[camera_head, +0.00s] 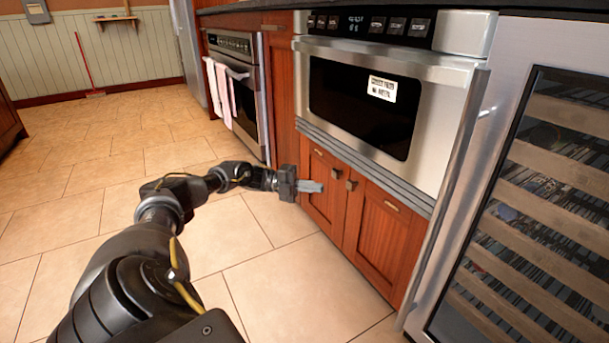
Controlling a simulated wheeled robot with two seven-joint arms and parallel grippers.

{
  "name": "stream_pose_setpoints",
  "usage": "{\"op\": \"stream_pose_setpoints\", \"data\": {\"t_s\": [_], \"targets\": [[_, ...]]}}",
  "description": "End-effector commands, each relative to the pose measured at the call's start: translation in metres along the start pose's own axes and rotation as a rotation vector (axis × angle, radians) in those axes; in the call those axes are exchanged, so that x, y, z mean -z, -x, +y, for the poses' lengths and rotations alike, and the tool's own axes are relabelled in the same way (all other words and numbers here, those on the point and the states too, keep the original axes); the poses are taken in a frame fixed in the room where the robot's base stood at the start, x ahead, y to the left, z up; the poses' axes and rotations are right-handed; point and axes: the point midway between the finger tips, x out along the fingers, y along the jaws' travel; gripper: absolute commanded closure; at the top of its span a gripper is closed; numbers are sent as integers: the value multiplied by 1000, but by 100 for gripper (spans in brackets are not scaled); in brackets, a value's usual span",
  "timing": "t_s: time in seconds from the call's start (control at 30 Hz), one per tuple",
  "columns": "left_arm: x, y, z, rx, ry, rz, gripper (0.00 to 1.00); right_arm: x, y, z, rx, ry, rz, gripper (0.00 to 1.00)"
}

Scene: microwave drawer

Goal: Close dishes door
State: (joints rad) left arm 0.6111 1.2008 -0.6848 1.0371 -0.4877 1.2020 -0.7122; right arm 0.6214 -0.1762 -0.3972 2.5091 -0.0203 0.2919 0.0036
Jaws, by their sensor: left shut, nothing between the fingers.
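Two small red-brown wooden cabinet doors sit below the steel microwave drawer (440,115) in the head view. The left cabinet door (321,213) and the right cabinet door (382,243) each have a dark knob near their shared edge and a small tan label at the top. Both look flush or nearly so; a small gap is hard to judge. I cannot read which one is the dishes door. My left gripper (311,186) is shut and empty, its grey fingers pointing right in front of the left door. It hides part of that door; contact cannot be told. My right gripper is out of view.
A glass-fronted wine cooler (540,205) with a long steel handle stands at the right. A steel oven (244,98) with towels (220,92) is farther left. The tiled floor (115,185) at the left and in front of the cabinet is clear.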

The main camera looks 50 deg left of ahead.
Motion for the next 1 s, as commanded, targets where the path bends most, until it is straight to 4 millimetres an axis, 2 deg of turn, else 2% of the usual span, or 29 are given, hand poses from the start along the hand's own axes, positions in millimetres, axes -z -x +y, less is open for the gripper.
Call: {"op": "stream_pose_setpoints", "data": {"t_s": [0.53, 1.0], "targets": [[-53, 29, 3, 7, 2, -8, 100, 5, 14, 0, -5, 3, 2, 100], [-65, 37, 0, 0, 0, -3, 100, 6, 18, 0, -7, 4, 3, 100]]}}
